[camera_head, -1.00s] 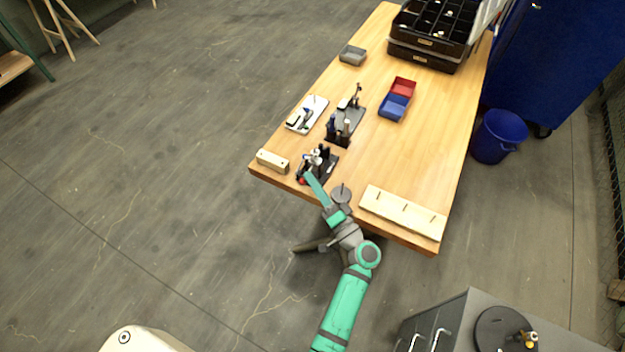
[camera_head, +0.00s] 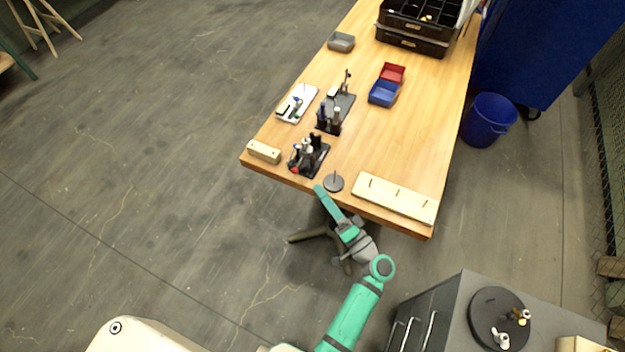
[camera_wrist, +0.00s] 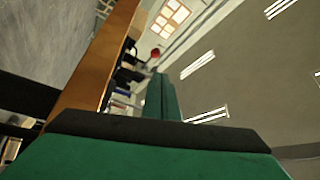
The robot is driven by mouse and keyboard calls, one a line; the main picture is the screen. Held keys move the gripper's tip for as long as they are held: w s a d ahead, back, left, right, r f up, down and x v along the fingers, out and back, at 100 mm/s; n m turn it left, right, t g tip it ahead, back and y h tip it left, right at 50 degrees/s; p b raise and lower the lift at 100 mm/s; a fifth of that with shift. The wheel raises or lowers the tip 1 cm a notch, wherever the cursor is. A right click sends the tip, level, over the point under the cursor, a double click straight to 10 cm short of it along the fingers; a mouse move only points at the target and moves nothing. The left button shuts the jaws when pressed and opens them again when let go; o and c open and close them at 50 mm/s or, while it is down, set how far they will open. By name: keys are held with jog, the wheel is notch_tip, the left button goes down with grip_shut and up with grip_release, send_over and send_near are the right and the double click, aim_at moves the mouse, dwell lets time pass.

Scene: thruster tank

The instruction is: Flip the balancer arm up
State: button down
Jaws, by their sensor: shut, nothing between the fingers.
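A small black-based device (camera_head: 318,160) with silver and dark upright parts and a red end stands near the table's front edge in the head view. It may carry the balancer arm, but it is too small to tell the arm's pose. My gripper (camera_head: 319,189) is green, shut and empty, just in front of the device at the table edge, apart from it. In the wrist view my shut fingers (camera_wrist: 162,98) point past the wooden edge. A red round part (camera_wrist: 155,53) and dark parts show beyond the fingertips, partly hidden.
A dark disc with a pin (camera_head: 333,183) lies right of my gripper. A pale wooden block (camera_head: 264,152) is left of the device, and a long pegged board (camera_head: 396,199) is at the right. A second black stand (camera_head: 342,104) and a white board (camera_head: 297,103) are behind.

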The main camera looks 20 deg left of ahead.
jog(key=shift+v, duration=1.05)
jog(key=s+f+m+t+h, duration=0.1)
jog(key=s+f+m+h, duration=0.15)
jog(key=f, duration=0.35)
jog(key=s+f+m+h, duration=0.1)
jog(key=s+f+h, duration=0.3)
jog(key=f, duration=0.1)
jog(key=s+d+f+h, duration=0.5)
jog(key=s+d+h, duration=0.1)
jog(key=s, duration=0.3)
jog(key=s+d+r+n+t+h, duration=0.2)
jog(key=s+r, duration=0.4)
jog(key=r, duration=0.4)
jog(key=s+d+r+n+t+h, duration=0.2)
jog(key=s+d+r, duration=0.3)
jog(key=r, duration=0.6)
jog(key=shift+s+h, duration=0.75)
jog(key=shift+s, duration=0.1)
